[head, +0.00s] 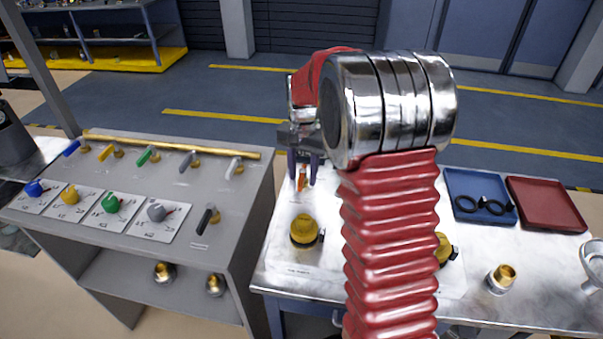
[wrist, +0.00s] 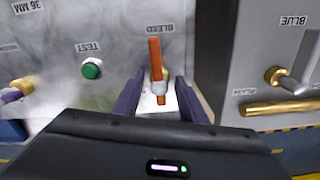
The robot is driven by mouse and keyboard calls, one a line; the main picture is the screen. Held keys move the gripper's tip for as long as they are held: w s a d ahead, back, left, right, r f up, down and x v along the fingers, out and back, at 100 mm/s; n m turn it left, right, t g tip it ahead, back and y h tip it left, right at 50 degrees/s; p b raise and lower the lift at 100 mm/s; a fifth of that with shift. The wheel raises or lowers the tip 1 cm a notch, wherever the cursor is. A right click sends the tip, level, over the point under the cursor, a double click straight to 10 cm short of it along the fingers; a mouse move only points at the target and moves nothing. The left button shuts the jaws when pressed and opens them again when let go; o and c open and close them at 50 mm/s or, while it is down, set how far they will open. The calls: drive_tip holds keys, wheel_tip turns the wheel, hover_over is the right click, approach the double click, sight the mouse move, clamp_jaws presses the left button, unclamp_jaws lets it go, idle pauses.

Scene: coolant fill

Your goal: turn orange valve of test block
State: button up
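The orange valve is a straight lever on a metal stem, under a "BLEED" label on the test block, in the wrist view (wrist: 155,58). In the head view a small part of the orange valve (head: 302,180) shows below the gripper. My gripper (head: 304,172) hangs over the block's far left part with its fingers pointing down. In the wrist view my gripper (wrist: 161,80) is open, with one dark purple finger on each side of the lever. I see gaps between fingers and lever; the exact height over it is hard to tell. My red arm hides the block's middle.
A green "TEST" button (wrist: 92,69) sits beside the valve. Yellow caps (head: 304,230) stand on the block's front. A grey panel bench (head: 225,260) with coloured valves is on the left. A blue tray (head: 470,210) with black rings and a red tray (head: 530,200) lie right.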

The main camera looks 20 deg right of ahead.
clamp_jaws()
drive_tip(key=shift+a, duration=0.1)
idle(0.3)
